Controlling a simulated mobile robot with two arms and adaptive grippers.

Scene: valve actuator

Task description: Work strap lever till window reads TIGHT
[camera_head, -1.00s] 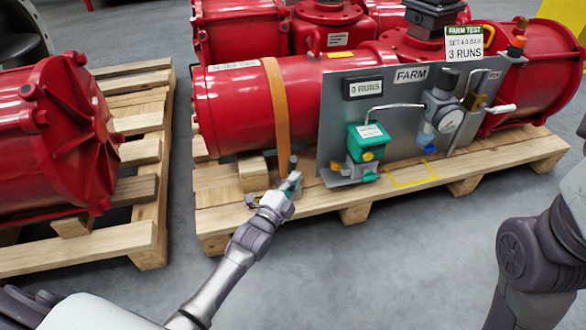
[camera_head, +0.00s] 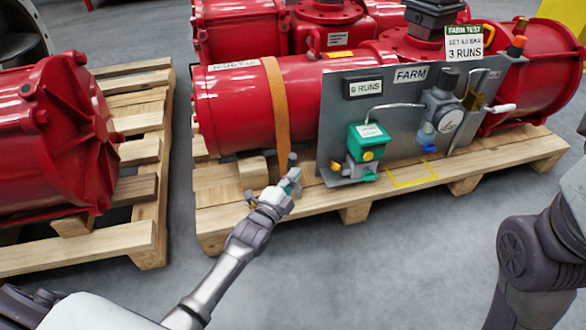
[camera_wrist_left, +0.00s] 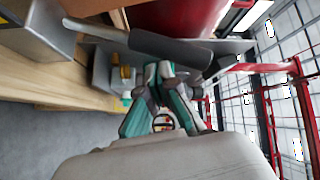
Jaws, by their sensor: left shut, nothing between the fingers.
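An orange strap (camera_head: 277,105) runs down over the red cylinder toward the pallet. At its lower end the lever's dark handle (camera_head: 292,160) stands up just beyond my left gripper (camera_head: 291,181). In the left wrist view, the lever's dark grip (camera_wrist_left: 170,46) lies across the picture, in front of the fingertips of my left gripper (camera_wrist_left: 158,76). The fingers are shut and empty, close to the grip; I cannot tell whether they touch it. The window with its reading cannot be made out. My right arm shows at the right edge, but its gripper is out of frame.
A grey panel (camera_head: 333,120) with a green box (camera_head: 366,142), gauge and pipes stands just right of the strap. The wooden pallet (camera_head: 350,200) carries the red actuator. Another loaded pallet (camera_head: 145,215) is at left. Grey floor (camera_head: 400,265) lies open in front.

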